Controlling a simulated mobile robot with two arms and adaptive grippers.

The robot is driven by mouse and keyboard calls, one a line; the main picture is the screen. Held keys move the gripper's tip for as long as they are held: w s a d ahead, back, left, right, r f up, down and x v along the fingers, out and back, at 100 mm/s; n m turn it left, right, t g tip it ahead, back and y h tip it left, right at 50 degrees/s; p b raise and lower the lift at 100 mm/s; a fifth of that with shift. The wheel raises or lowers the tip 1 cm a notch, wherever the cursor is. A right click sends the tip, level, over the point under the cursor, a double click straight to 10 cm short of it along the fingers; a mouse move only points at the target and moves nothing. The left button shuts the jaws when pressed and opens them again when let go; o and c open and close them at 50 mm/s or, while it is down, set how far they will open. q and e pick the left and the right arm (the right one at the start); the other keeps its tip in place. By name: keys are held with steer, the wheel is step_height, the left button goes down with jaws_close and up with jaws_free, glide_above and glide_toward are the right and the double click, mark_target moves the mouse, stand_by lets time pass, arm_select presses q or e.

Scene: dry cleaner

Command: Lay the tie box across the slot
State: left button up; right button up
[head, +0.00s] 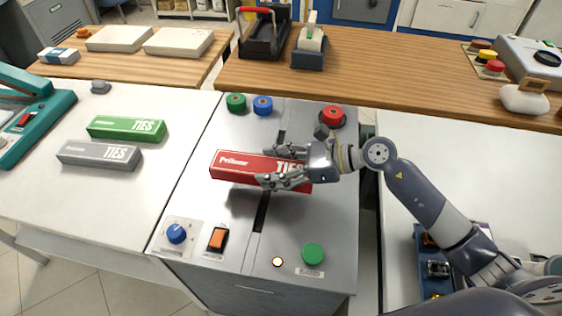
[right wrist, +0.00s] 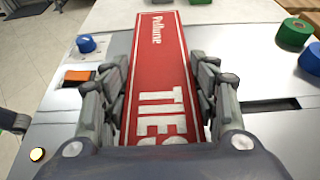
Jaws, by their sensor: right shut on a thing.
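My right gripper (head: 268,167) is shut on a red tie box (head: 232,165), with one finger along each long side. The right wrist view shows the box (right wrist: 158,48) between the fingers (right wrist: 160,75), its lettered face up. In the head view the box lies crosswise over the dark slot (head: 261,212) in the grey machine top (head: 205,195). A shadow under the box suggests a small gap above the top. The box and hand hide the slot's middle. My left gripper is in neither view.
Green (head: 127,129) and grey (head: 99,155) tie boxes lie on the white table at left.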

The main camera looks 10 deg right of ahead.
steer(key=w+d, duration=0.1)
steer(key=w, duration=0.1)
steer(key=w+d, duration=0.1)
steer(key=w, duration=0.1)
steer(key=shift+d+f, duration=0.15)
steer(key=shift+d, duration=0.2)
steer(key=shift+f+p, duration=0.5)
steer(key=shift+f, duration=1.3)
steer(key=shift+f+b, duration=0.65)
steer(key=shift+b, duration=0.15)
steer(key=o, duration=1.1)
steer(key=shift+r, duration=0.1)
